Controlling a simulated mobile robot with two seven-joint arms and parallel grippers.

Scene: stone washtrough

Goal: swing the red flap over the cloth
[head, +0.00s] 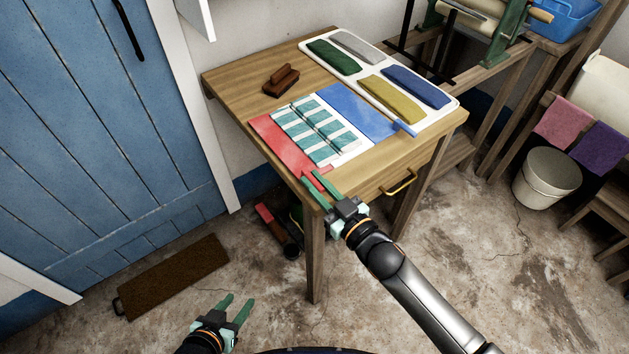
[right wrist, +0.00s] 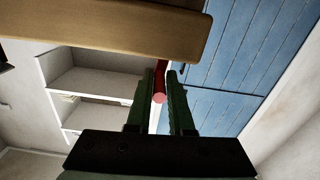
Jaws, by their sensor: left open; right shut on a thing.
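The red flap (head: 281,143) lies flat at the left of a folding board on the wooden table (head: 232,84). The cloth (head: 318,134), striped teal and white, lies on the board's middle and overlaps the red flap's edge. The blue flap (head: 357,112) lies flat on the other side. My right gripper (head: 319,184) is at the table's front edge, shut on the red flap's handle, which shows as a red rod between the fingers in the right wrist view (right wrist: 159,90). My left gripper (head: 233,306) is open and empty, low over the floor at the bottom of the head view.
A white tray (head: 350,76) with several folded cloths stands at the table's back right. A brown brush (head: 281,80) lies behind the board. A yellow drawer handle (head: 399,183) sticks out from the table front. A bucket (head: 546,178) stands at right.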

